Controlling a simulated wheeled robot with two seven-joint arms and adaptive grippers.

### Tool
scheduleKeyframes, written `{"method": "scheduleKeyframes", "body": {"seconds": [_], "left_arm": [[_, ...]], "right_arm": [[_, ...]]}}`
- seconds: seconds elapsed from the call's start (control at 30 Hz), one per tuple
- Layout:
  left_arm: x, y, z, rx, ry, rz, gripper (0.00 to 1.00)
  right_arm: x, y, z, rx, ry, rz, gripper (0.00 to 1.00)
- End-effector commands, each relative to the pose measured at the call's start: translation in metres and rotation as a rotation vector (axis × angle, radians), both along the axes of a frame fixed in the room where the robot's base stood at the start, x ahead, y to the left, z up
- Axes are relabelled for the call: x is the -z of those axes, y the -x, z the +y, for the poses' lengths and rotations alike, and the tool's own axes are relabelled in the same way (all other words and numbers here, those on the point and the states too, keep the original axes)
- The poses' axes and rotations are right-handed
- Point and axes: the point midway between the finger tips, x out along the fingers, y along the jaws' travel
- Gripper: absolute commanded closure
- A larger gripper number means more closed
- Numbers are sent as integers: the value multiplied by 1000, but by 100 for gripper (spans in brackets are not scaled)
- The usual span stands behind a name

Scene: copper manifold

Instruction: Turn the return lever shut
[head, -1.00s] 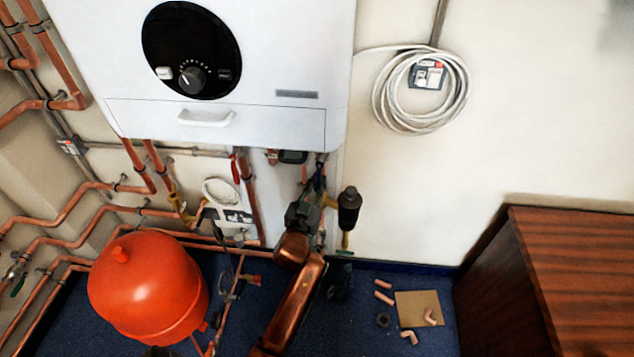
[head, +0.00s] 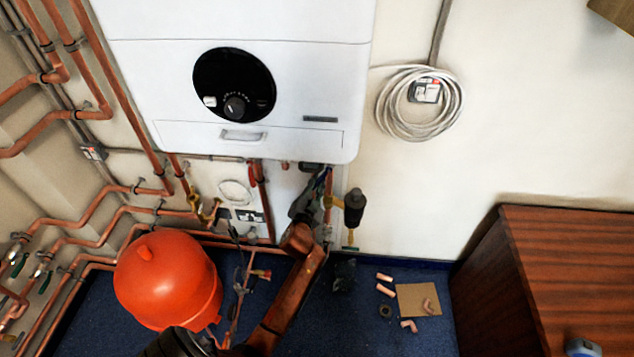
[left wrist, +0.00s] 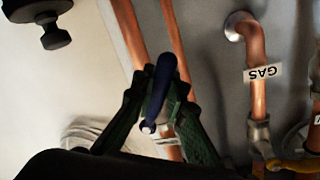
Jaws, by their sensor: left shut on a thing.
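The return lever, a dark blue handle (left wrist: 166,85), shows in the left wrist view on a vertical copper pipe. It stands nearly in line with the pipe there, slightly tilted. My left gripper (left wrist: 158,95) has its green fingers on both sides of the handle and is shut on it. In the head view my left gripper (head: 312,195) is at the pipes under the boiler's right end. The lever is small and mostly hidden by the gripper there. My right gripper is not in view.
The white boiler (head: 240,85) hangs just above my gripper. A dark cylindrical fitting (head: 354,208) stands close on its right. A red expansion vessel (head: 168,280) and copper pipes are to the left. A pipe labelled GAS (left wrist: 258,85) runs beside the lever. A wooden cabinet (head: 560,265) is at right.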

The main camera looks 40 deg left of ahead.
Motion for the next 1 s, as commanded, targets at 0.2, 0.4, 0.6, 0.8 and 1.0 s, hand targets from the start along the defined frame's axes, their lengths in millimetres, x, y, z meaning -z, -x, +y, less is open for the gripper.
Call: {"method": "scheduleKeyframes", "body": {"seconds": [0.2,0.4,0.6,0.8,1.0], "left_arm": [[-13,5,7,0,-120,72,100],[-23,9,14,0,-281,170,100],[-33,13,21,-1,-443,271,100],[-44,15,25,0,-600,366,100],[-52,16,26,1,-731,447,100]], "right_arm": [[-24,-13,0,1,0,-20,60],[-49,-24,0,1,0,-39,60],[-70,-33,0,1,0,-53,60],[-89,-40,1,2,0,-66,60],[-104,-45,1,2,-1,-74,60]]}}
